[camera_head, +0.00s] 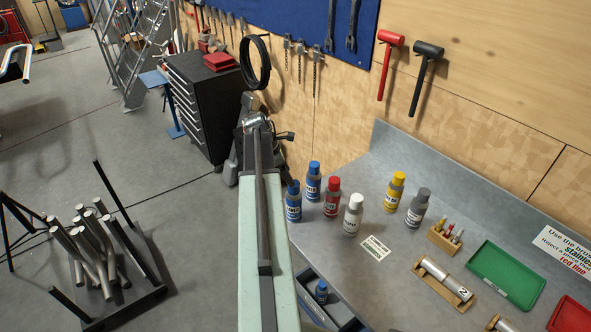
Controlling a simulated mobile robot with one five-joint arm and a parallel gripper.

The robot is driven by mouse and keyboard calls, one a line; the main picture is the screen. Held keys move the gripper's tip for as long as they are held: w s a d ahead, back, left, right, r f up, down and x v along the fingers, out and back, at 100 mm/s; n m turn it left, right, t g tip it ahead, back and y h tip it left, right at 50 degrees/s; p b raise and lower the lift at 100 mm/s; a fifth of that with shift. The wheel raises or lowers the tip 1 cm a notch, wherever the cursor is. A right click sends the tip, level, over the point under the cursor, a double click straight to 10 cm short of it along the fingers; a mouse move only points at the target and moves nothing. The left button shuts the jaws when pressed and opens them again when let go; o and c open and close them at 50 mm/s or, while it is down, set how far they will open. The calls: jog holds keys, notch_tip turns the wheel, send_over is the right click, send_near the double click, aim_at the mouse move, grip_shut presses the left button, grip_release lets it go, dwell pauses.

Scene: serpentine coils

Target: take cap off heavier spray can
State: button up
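Several capped spray cans stand upright on the grey metal bench (310,240): two blue cans (293,203) (313,184), a red can (332,199), a white can (352,217), a yellow can (394,194) and a grey can (417,211). Another blue can (321,292) is in a grey-blue bin below the bench's front edge. Which can is heavier does not show. My pale green arm reaches up the middle of the view, left of the cans. My gripper (256,122) is at its far dark end, apart from the cans; its fingers cannot be made out clearly.
A small white printed card (375,248) lies before the cans. A wooden marker holder (444,238), a metal cylinder on a wooden cradle (443,281) and a green tray (506,274) are to the right. A metal rod stand (95,250) is on the floor at left.

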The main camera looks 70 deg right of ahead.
jog(key=shift+b+x, duration=1.35)
jog(key=shift+b, duration=0.1)
jog(key=b+x, duration=0.5)
jog(key=shift+w+d+f, duration=0.2)
jog(key=shift+d+f, duration=0.05)
jog(key=shift+d, duration=0.1)
jog(key=shift+r, duration=0.2)
jog(key=c, duration=1.4)
